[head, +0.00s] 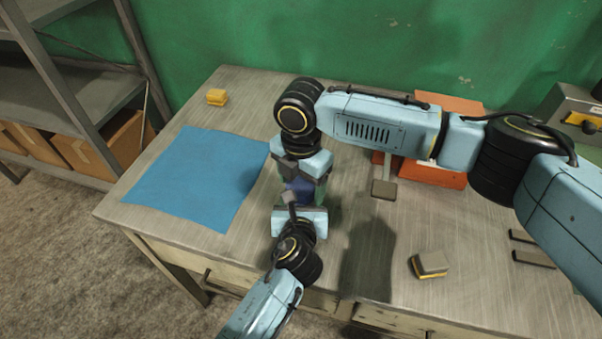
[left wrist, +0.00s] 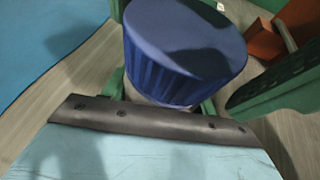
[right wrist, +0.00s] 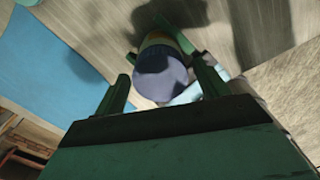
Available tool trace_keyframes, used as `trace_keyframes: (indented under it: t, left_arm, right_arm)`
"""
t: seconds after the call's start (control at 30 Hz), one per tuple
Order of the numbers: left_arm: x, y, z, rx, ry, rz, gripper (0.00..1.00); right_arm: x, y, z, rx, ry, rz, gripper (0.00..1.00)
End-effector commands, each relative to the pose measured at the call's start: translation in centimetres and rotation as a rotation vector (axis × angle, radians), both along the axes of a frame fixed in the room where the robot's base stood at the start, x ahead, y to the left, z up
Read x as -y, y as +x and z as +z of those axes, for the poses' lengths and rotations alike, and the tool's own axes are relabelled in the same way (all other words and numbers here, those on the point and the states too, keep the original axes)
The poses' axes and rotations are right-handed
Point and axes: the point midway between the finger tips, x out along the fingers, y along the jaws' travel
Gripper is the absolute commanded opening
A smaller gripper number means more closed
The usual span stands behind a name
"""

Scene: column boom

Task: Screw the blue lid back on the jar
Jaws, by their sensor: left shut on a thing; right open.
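The blue lid (head: 297,190) has ribbed sides and sits on top of the jar. It fills the upper middle of the left wrist view (left wrist: 185,55) and shows in the right wrist view (right wrist: 160,82). The jar (right wrist: 157,40) is mostly hidden; a yellowish band of it shows past the lid. How far the lid is threaded cannot be told. My left gripper (head: 292,208) is shut on the jar below the lid. My right gripper (head: 303,178) is above, pointing down and open, its green fingers on either side of the lid with gaps.
A blue cloth (head: 195,180) lies left on the table (head: 345,290). A yellow sponge (head: 217,97) is at the back left, another sponge (head: 430,265) at the front right. Orange boxes (head: 435,173) stand behind my right arm. Dark bars (head: 533,258) lie at right.

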Motion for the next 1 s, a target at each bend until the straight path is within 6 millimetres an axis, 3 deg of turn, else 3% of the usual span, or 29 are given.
trace_keyframes:
  t: [0.23,0.57,0.73,1.0]
  left_arm:
    - [-0.02,-0.01,-0.02,0.0,0.001,0.0,0.0]
    - [-0.02,-0.01,-0.02,0.0,0.001,0.0,0.0]
    - [-0.02,0.0,-0.01,0.0,0.0,0.0,0.0]
    - [-0.02,-0.01,-0.02,0.0,0.0,0.001,0.0]
  right_arm:
    - [0.0,0.0,-0.05,0.0,0.0,0.0,0.72]
    - [0.02,0.01,-0.03,0.0,0.0,0.0,0.29]
    - [-0.01,-0.03,-0.07,-0.001,0.001,-0.067,0.28]
    - [0.01,0.02,-0.05,-0.001,0.0,-0.426,0.28]
